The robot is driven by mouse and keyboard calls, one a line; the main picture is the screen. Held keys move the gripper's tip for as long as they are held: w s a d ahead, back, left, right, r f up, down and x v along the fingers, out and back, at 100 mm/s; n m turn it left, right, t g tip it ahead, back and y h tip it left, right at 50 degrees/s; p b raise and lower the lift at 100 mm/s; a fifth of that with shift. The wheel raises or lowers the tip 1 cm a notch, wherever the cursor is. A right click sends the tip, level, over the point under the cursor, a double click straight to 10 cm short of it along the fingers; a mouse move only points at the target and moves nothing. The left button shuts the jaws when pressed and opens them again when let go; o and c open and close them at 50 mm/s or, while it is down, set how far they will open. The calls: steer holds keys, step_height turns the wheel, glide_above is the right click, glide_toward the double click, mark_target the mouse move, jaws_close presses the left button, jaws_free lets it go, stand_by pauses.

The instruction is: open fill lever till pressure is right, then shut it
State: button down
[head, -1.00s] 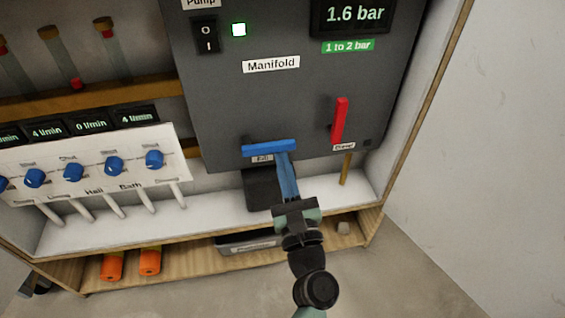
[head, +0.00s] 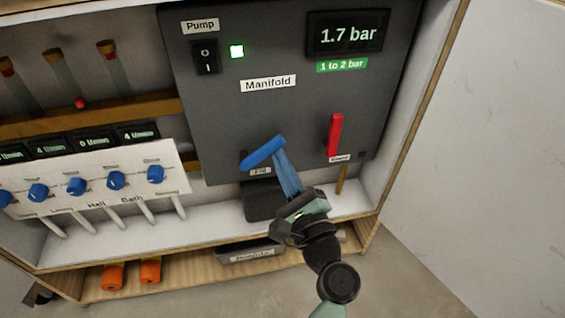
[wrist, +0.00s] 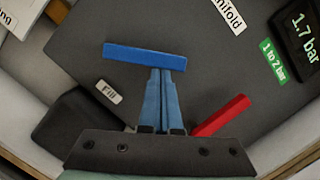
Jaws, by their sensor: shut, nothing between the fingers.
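The blue fill lever (head: 262,152) on the dark manifold panel is tilted, its right end raised. Its "Fill" label (head: 260,171) is just below. My gripper (head: 280,156) has its blue fingers shut with nothing between them. The fingertips are at the lever's underside near its right end and seem to touch it. In the wrist view, the lever (wrist: 145,57) lies across the tips of my gripper (wrist: 160,72). The pressure display (head: 347,35) reads 1.7 bar, above a green "1 to 2 bar" label (head: 342,65).
A red lever (head: 334,136) stands upright to the right of the fill lever. Several blue knobs (head: 116,180) sit on a white panel at left. A cabinet side wall bounds the right.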

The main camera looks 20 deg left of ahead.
mark_target(261, 149)
steer(key=r+n, duration=0.1)
steer(key=r+n+g+p, duration=0.1)
steer(key=n, duration=0.1)
steer(key=shift+s+a, duration=0.2)
steer(key=shift+a, duration=0.1)
steer(key=n, duration=0.1)
steer(key=r+n+p, duration=0.1)
steer(key=n, duration=0.1)
steer(key=shift+s+a+r+g+p, duration=0.15)
steer(key=shift+s+a+g+p, duration=0.15)
steer(key=shift+a+p, duration=0.1)
steer(key=shift+s+a+r+n+g+p, duration=0.15)
steer(key=shift+s+a+r+n+p, duration=0.15)
steer(key=shift+n, duration=0.5)
steer(key=shift+s+a+r+n+g+p, duration=0.1)
steer(key=shift+a+n+g+p, duration=0.25)
steer(key=shift+n, duration=0.45)
steer(key=shift+s+a+r+n+p, duration=0.15)
steer(key=shift+n+p, duration=0.25)
steer(key=shift+n, duration=0.4)
steer(key=shift+a, duration=0.1)
